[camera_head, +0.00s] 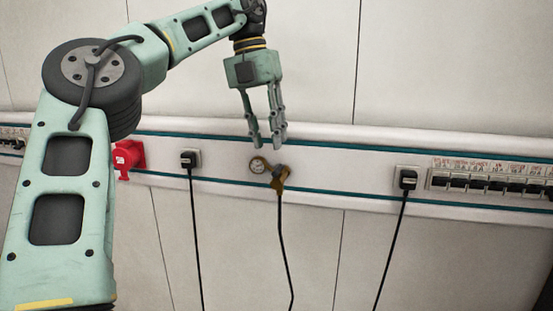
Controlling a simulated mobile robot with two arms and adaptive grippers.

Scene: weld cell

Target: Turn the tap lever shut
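A small brass-coloured tap (280,178) sits on the white wall rail, with a round gauge (259,166) on its left and a dark hose hanging below it. A grey part shows at the top of the tap; I cannot clearly make out the lever or its angle. My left gripper (268,146) points down in front of the rail, its fingertips just above the tap and gauge in the picture. Its fingers are apart with nothing between them. I cannot tell how far they are from the wall. My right gripper is not in view.
A black plug in a socket (190,159) is left of the tap, another (407,180) right of it, both with hanging cables. A breaker row (490,182) is at the right. The wall above the rail is bare.

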